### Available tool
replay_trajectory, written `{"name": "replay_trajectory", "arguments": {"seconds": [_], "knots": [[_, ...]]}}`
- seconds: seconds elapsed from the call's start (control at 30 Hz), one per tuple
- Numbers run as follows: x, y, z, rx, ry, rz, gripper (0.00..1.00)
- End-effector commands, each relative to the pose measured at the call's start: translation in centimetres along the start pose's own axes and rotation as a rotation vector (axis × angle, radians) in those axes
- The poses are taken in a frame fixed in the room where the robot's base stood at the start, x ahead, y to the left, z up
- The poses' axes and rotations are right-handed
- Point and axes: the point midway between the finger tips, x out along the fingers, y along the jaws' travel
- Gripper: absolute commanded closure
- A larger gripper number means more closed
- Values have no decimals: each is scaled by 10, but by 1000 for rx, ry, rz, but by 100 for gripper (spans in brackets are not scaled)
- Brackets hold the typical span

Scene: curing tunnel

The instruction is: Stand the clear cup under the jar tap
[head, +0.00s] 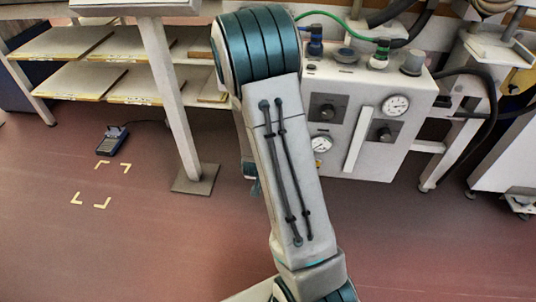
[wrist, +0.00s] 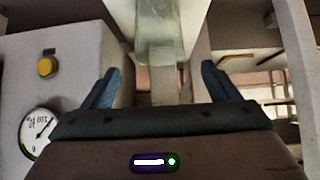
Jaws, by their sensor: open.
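I see neither the clear cup nor the jar tap in the head view or the wrist view. My gripper (wrist: 160,82) shows in the wrist view with its two blue fingers spread wide apart and nothing held between them. A pale upright post shows beyond and between the fingers; I cannot tell how far off it is. In the head view my own arm fills the middle and hides what is behind it.
A grey control box (head: 352,118) with gauges and hoses stands right of my arm. Shelves (head: 75,45) stand at the back left beside a post (head: 168,95). The left floor is mostly clear.

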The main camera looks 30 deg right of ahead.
Motion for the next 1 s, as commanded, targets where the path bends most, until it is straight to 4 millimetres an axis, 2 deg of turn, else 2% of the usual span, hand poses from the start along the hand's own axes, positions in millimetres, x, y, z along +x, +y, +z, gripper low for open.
{"name": "replay_trajectory", "arguments": {"seconds": [0.03,0.1,0.33,0.47,0.57,0.73,0.87,1.0], "knots": [[-13,-1,-2,-1,1,-2,18],[-24,0,-2,0,0,-1,18],[-44,-2,-1,0,-7,-9,18],[-60,-17,-1,-10,-66,-74,18],[-86,-36,0,-43,-153,-161,18],[-148,-56,8,-160,-319,-294,18],[-199,-52,17,-279,-435,-343,18],[-249,-32,27,-411,-538,-341,18]]}}
